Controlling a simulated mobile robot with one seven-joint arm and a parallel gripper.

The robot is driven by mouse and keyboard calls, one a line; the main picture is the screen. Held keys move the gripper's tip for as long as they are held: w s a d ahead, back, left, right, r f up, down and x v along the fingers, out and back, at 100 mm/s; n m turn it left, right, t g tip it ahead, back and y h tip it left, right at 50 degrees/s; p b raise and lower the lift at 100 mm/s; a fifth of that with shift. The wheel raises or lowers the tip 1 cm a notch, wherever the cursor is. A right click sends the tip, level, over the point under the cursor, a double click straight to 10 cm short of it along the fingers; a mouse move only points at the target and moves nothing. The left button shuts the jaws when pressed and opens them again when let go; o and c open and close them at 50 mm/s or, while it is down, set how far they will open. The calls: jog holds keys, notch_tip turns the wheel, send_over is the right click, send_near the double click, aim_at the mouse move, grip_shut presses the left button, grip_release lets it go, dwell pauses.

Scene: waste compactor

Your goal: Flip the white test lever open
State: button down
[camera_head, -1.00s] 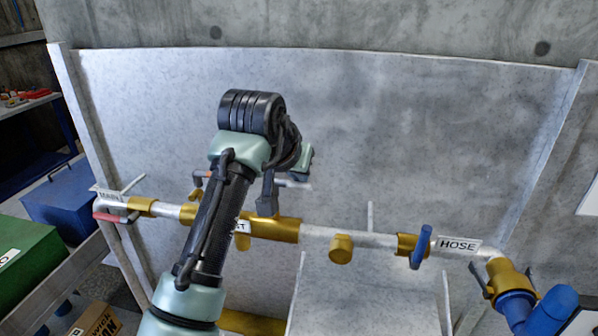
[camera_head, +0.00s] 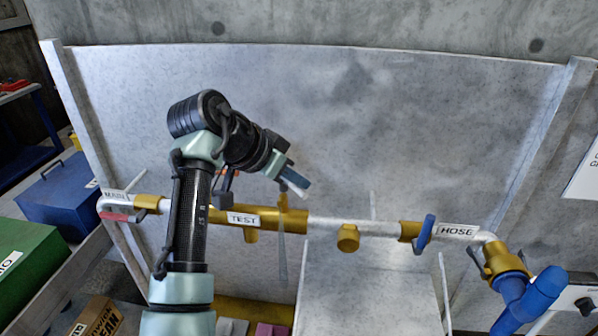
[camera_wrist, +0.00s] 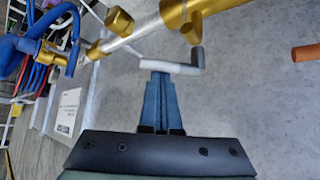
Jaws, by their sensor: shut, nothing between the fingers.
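The white test lever (camera_wrist: 172,67) shows in the wrist view as a pale bent handle. Its stem meets the brass valve (camera_wrist: 188,15) and its handle runs sideways to the left. My gripper (camera_wrist: 155,76) is shut and empty, its blue-grey fingertips right at the underside of the handle; I cannot tell whether they touch. In the head view my gripper (camera_head: 296,180) is above the brass test valve body, right of the TEST label (camera_head: 243,219). There the lever is mostly hidden by or merged with my gripper.
A pipe (camera_head: 330,224) runs across the grey panel. A red MAIN handle (camera_head: 118,217) is at left, a blue HOSE lever (camera_head: 424,233) at right. A brass stub (camera_head: 348,238) points outward between the valves. The panel above the pipe is clear.

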jog(key=shift+s+a+f, duration=0.1)
jog(key=shift+s+a, duration=0.3)
jog(key=shift+a, duration=0.3)
jog(key=shift+s+a, duration=0.1)
jog(key=shift+a, duration=0.55)
jog(key=shift+a+p, duration=0.3)
